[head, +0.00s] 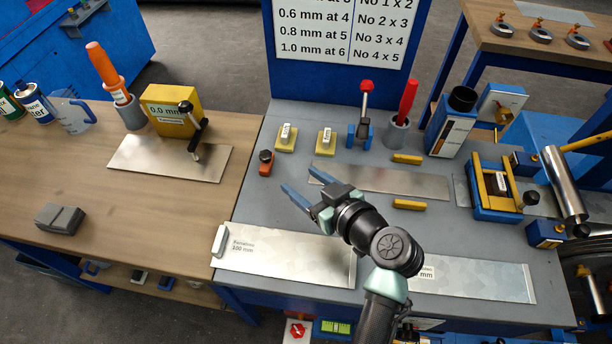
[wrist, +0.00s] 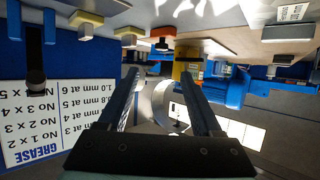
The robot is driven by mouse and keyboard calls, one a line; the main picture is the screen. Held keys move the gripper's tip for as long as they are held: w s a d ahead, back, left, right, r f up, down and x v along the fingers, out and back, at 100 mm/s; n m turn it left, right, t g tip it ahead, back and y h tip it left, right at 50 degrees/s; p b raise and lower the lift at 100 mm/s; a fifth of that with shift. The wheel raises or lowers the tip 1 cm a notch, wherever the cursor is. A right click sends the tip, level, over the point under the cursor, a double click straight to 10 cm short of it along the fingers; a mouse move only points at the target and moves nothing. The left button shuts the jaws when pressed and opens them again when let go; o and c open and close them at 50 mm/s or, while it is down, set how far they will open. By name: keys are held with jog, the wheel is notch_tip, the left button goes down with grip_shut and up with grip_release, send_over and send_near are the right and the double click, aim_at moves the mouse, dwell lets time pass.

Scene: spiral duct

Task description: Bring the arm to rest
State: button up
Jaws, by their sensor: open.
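My gripper (head: 303,187) is held in the air above the grey bench, over the middle of the front part of its top. Its two blue fingers point up and left in the head view. They stand apart with nothing between them. In the wrist view the open fingers (wrist: 160,88) reach up from a dark palm, and that picture is upside down. My arm comes in from the bottom of the head view, bent at the wrist.
A metal sheet (head: 285,259) lies below my gripper, with another sheet (head: 475,281) to the right. A wooden bench (head: 120,215) adjoins at left. A blue-and-yellow fixture (head: 495,190) stands right.

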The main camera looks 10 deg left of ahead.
jog(key=shift+r, duration=0.1)
jog(key=w+d+r+m+t+h, duration=0.1)
jog(key=w+r+t, duration=0.15)
jog(key=r, duration=0.75)
jog(key=w+d+r+m+t+h+p, duration=0.1)
jog(key=r+t+h, duration=0.15)
jog(key=r, duration=0.65)
jog(key=w+d+r+m+t+h, duration=0.1)
jog(key=w+r+t, duration=0.15)
jog(key=r, duration=0.75)
jog(key=s+r+m+t+h, duration=0.1)
jog(key=s+r+m+t, duration=0.1)
jog(key=s+r, duration=0.3)
jog(key=s+d+r+m+t+h, duration=0.1)
jog(key=s+r+t, duration=0.3)
jog(key=r, duration=0.9)
jog(key=s+r+m+t+h, duration=0.2)
jog(key=s+r+t, duration=0.2)
jog(key=s+r, duration=0.4)
jog(key=shift+d+r+m+h+p, duration=0.25)
jog(key=shift+r+m+h+p, duration=0.15)
jog(key=shift+r, duration=0.4)
